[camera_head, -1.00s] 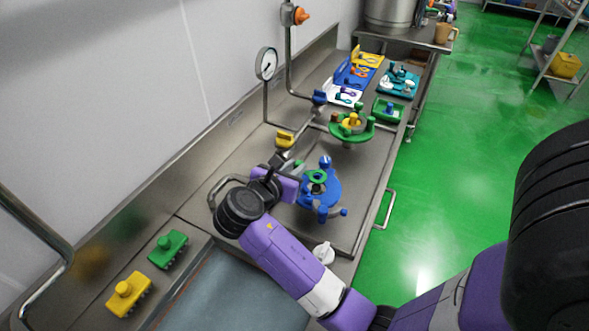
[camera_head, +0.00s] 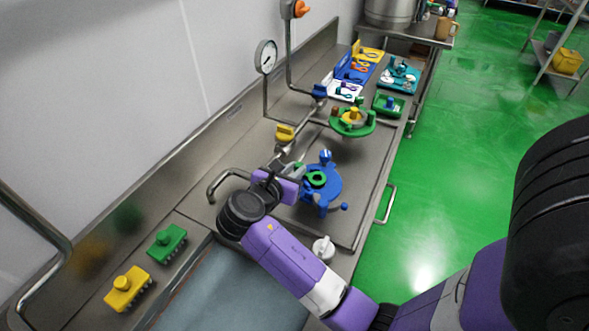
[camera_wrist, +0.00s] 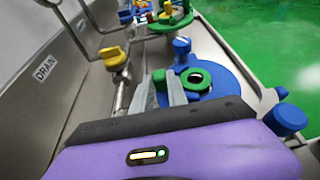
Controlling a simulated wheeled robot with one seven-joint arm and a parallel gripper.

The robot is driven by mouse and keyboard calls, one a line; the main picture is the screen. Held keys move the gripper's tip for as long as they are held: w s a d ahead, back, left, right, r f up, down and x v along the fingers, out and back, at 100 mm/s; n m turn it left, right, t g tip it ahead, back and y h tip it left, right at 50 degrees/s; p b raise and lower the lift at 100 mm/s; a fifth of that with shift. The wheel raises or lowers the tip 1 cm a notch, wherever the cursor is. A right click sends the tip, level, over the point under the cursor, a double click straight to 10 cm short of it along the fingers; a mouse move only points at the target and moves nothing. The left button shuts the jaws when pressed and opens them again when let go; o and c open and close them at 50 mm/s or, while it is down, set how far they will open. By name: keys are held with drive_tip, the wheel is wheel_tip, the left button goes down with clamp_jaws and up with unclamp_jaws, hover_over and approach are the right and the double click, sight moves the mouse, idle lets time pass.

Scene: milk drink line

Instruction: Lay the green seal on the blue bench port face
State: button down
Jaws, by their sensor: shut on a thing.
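The green seal (camera_head: 317,178) is a ring with a tab, and my gripper (camera_head: 299,173) is shut on it. In the wrist view the seal (camera_wrist: 196,79) shows beyond the grey fingers (camera_wrist: 168,88), with the tab at the jaws. The blue bench port (camera_head: 329,190) is a round blue body with knobs around its rim. The seal overlaps the port face in both views; I cannot tell whether it touches it. In the wrist view the port (camera_wrist: 228,82) lies beyond and right of the fingers, partly hidden by my gripper.
A green port (camera_head: 364,128) with a yellow centre stands farther along the bench. A yellow valve handle (camera_head: 285,132) and pipe lie behind my gripper. Green (camera_head: 167,243) and yellow (camera_head: 128,288) brushes lie at left. Trays of parts stand at the back.

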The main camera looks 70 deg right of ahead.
drive_tip(key=shift+f, duration=0.3)
drive_tip(key=c, duration=1.2)
unclamp_jaws()
drive_tip(key=shift+c, duration=0.2)
drive_tip(key=v, duration=0.7)
drive_tip(key=shift+a, duration=0.4)
